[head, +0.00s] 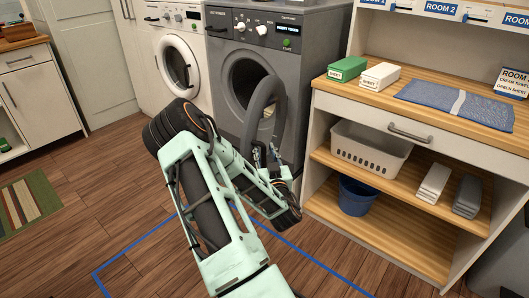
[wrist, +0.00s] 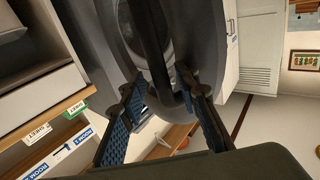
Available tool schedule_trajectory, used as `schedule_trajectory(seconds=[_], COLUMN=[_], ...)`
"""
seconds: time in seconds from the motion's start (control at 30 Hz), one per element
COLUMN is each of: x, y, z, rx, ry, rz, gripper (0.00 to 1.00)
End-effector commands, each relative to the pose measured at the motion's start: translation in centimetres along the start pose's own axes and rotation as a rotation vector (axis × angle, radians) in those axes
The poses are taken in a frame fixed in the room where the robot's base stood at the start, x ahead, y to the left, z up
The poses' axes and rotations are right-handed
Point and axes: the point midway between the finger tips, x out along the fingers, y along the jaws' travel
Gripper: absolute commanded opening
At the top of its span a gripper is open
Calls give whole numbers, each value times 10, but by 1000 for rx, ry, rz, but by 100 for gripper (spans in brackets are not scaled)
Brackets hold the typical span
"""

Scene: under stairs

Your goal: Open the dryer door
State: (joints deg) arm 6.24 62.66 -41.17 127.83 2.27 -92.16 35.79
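The grey front-loading machine (head: 299,78), which I take as the dryer, stands at the back centre. Its round door (head: 262,98) is swung open, edge-on to the head camera, and the dark drum opening (head: 246,76) shows behind it. My gripper (head: 264,155) is at the lower part of the door's rim. In the wrist view, my gripper (wrist: 160,76) has its two blue-padded fingers apart, with the dark door rim (wrist: 158,50) between them. I cannot tell whether either finger touches the rim. My arm hides the lower front of the machine.
A white machine (head: 180,65) with its round door shut stands to the left. A wooden shelf unit (head: 409,131) on the right holds a basket (head: 370,151), a blue bin (head: 357,196) and boxes.

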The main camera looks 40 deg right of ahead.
Motion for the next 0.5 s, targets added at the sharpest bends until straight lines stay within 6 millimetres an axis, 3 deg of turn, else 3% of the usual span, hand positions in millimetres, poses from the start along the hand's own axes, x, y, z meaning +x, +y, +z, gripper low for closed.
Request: schedule_trajectory(seconds=[0.27, 0.5], x=[-7, -49], y=[0, 1], z=[2, 3], rx=[1, 2], ry=[-6, -8], rz=[0, 3], gripper=[29, 29])
